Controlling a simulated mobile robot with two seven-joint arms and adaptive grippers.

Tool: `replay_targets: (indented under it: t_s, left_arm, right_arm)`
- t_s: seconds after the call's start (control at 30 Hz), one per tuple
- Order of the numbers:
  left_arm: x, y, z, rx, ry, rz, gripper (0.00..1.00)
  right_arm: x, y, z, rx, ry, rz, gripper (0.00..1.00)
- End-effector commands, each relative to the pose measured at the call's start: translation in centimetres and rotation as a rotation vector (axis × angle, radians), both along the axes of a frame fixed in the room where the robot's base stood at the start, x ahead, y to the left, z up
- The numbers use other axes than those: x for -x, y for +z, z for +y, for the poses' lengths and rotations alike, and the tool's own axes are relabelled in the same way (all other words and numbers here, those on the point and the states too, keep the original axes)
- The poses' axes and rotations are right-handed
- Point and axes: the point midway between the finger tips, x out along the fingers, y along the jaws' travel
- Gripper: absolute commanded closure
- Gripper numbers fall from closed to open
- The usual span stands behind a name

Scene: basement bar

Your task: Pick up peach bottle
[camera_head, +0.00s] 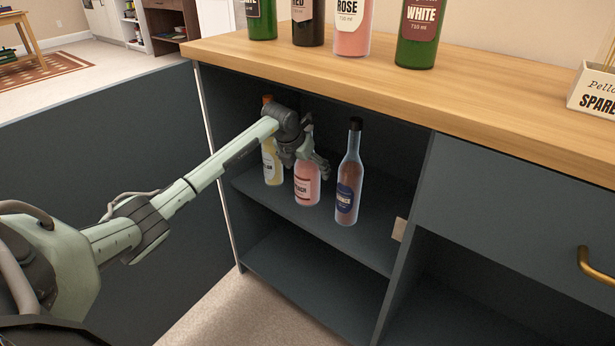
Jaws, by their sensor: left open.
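The peach bottle (307,186), pink with a pale label, stands upright on the upper shelf of the dark cabinet, in the middle of three bottles. My left gripper (318,167) reaches into the cabinet and is open at the peach bottle's upper part. Its fingers hide part of the bottle's neck and shoulder. I cannot tell whether they touch it. My right gripper is not in view.
A yellow bottle (272,166) stands to the left, partly behind my arm. A brownish bottle with a blue label (348,180) stands close on the right. The wooden countertop (400,85) overhangs the shelf (375,245) and carries several wine bottles. The lower shelf (315,285) is empty.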

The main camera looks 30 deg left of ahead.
Motion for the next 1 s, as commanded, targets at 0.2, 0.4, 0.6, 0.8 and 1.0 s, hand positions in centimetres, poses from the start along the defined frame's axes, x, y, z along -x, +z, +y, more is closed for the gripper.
replay_targets:
  t_s: [0.2,0.4,0.6,0.8,1.0]
  left_arm:
    - [0.03,-0.01,0.02,0.000,0.000,0.000,0.35]
    - [0.04,0.00,0.02,0.000,0.000,0.000,0.60]
    - [0.05,0.00,0.01,0.000,0.000,0.001,0.85]
    - [-0.12,0.35,0.05,0.001,0.000,-0.007,0.97]
    - [-0.12,0.45,0.05,0.000,0.001,-0.006,0.97]
  right_arm:
    - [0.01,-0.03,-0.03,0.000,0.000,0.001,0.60]
    - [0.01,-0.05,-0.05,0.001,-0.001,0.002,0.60]
    - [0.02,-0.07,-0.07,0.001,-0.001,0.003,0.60]
    - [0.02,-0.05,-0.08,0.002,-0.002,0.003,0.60]
    - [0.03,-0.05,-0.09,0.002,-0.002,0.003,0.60]
